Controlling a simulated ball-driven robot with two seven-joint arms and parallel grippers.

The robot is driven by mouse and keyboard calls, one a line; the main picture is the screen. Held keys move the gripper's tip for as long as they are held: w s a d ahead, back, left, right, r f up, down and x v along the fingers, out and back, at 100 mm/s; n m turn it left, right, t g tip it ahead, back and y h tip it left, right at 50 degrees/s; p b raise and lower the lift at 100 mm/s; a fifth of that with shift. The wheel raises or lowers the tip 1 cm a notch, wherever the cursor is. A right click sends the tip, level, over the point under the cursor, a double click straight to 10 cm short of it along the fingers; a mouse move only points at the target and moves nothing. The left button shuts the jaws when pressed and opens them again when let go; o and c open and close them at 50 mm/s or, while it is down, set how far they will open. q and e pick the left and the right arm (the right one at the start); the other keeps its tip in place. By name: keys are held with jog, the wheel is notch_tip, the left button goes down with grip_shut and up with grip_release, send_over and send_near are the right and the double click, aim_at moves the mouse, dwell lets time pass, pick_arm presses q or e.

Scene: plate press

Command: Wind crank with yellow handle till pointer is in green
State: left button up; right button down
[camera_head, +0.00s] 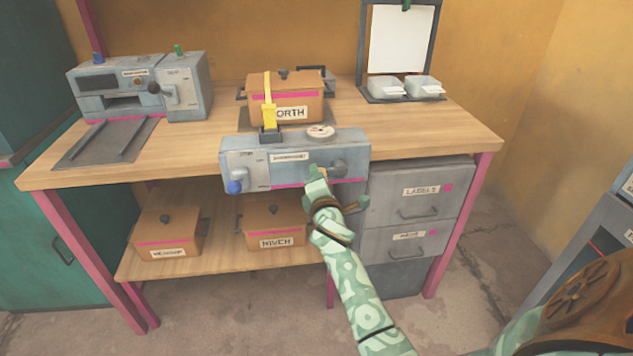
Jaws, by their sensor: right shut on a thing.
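The grey press device (258,152) sits at the table's front edge, with a dark round crank hub (339,168) on its front right. My right gripper (316,174) is at the front face just left of this hub, shut on what appears to be the crank's handle; its fingers hide the part they hold. A yellow upright lever (268,115) stands on top of the device. A pale round dial (320,132) lies on top; its pointer and any green zone are too small to read. My left gripper is not in view.
A blue knob (235,187) is at the device's lower left. An orange-brown box (312,97) stands close behind. A grey machine (185,85) is at the back left, and drawers (385,205) are below right.

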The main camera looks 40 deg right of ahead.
jog(key=shift+r+m+p, duration=0.4)
jog(key=shift+r+m, duration=0.25)
jog(key=shift+m, duration=0.35)
jog(key=m, duration=0.1)
jog(key=r+m+p, duration=0.1)
jog(key=m, duration=0.1)
jog(key=shift+s+d+r, duration=0.15)
jog(key=shift+d, duration=0.05)
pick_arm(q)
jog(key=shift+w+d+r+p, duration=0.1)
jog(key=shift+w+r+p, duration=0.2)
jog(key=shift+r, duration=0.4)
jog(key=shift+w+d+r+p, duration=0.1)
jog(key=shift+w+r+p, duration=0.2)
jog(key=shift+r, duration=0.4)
pick_arm(e)
jog(key=shift+d+r+m, duration=0.15)
jog(key=shift+r+m, duration=0.05)
jog(key=shift+m, duration=0.5)
jog(key=shift+s, duration=0.1)
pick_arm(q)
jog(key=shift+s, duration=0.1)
pick_arm(e)
jog(key=c, duration=1.1)
grip_release()
